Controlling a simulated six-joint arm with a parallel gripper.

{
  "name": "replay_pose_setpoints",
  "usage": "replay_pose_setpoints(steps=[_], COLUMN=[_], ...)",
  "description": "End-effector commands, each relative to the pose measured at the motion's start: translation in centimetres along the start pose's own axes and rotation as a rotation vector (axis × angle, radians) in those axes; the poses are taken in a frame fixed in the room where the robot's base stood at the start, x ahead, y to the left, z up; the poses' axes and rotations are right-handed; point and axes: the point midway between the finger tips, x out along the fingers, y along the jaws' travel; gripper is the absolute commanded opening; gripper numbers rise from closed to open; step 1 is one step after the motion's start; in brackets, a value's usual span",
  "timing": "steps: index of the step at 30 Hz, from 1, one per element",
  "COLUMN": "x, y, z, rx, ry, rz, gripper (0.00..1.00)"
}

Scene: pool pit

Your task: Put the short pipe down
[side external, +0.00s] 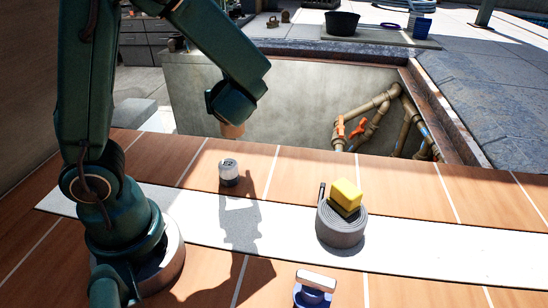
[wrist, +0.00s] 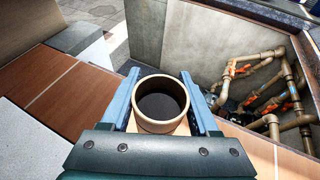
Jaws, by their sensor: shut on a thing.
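The short pipe (wrist: 160,126) is a tan, open-ended ring, seen end-on in the wrist view. My gripper (wrist: 160,74) is shut on it, with one blue finger on each side. In the side external view my gripper (side external: 222,108) hangs from the arm, and the tan pipe (side external: 232,131) shows just below it. The pipe is in the air, with the pit's concrete wall behind it. The gripper's shadow falls on the pale strip. The pipe's lower end is hidden in the wrist view.
A grey hose coil (side external: 341,232) with a yellow sponge (side external: 346,194) on top sits on the pale strip (side external: 430,250). A blue-and-white item (side external: 313,288) is in front. The pit holds pipes (side external: 375,115) with orange valves.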

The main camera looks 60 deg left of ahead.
Motion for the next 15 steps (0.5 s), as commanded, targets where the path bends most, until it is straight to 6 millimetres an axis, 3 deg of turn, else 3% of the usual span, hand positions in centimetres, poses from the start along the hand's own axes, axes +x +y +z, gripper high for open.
replay_pose_setpoints(steps=[15], x=[-1.7], y=[-7.2], z=[-6.1], rx=[0.003], ry=[0.000], rz=[-0.001], gripper=[0.02])
